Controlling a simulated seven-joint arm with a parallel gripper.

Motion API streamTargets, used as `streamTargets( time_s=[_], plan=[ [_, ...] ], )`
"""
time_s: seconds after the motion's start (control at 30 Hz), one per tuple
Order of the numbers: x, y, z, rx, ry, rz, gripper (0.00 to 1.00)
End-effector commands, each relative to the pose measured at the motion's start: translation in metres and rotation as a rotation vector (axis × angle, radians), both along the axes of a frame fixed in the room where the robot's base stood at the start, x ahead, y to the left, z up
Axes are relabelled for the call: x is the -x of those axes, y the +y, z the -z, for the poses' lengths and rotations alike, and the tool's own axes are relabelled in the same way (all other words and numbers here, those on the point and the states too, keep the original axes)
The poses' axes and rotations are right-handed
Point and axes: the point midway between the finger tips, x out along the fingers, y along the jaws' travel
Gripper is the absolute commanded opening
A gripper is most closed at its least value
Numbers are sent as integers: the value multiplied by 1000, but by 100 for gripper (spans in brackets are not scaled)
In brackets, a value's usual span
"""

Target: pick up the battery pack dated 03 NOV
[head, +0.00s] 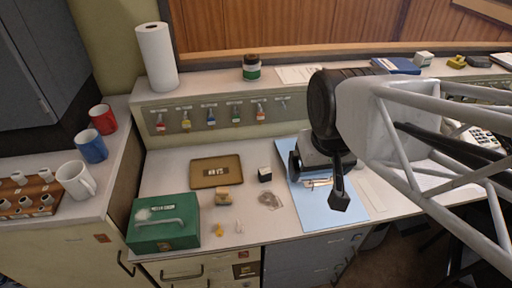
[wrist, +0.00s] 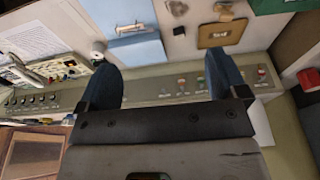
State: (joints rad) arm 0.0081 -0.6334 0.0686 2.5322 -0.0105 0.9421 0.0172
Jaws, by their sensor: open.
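No date reading 03 NOV is legible in either view, so I cannot tell which thing is the named battery pack. A small dark block with a pale top (head: 265,174) stands on the desk left of the blue mat; it also shows in the wrist view (wrist: 179,30). A small tan block with a pale label (head: 222,193) sits in front of the brown tray (head: 240,172). My gripper (head: 318,182) hangs above the blue mat (head: 350,208), hiding part of it. In the wrist view my gripper (wrist: 160,72) is open, with nothing between its fingers.
A green box with a handle (head: 163,222) stands at the desk's front left. A clear round item (head: 269,200) and a yellow bit (head: 218,230) lie near the front. Coloured tags (head: 210,118) hang along the back panel. Mugs (head: 91,146) stand on the left counter.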

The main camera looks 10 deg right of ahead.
Motion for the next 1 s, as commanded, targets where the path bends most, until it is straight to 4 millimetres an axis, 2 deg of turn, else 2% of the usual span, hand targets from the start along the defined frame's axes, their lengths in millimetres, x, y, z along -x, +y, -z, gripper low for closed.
streamTargets(
  time_s=[0.03, 0.17, 0.67, 1.0],
  plan=[
    [0, 0, 0, 0, 0, 0, 91],
    [0, 0, 0, 0, 0, 0, 72],
    [-7, 0, 4, 25, 28, -31, 72],
    [-43, 3, 25, 155, 166, -195, 72]
  ],
)
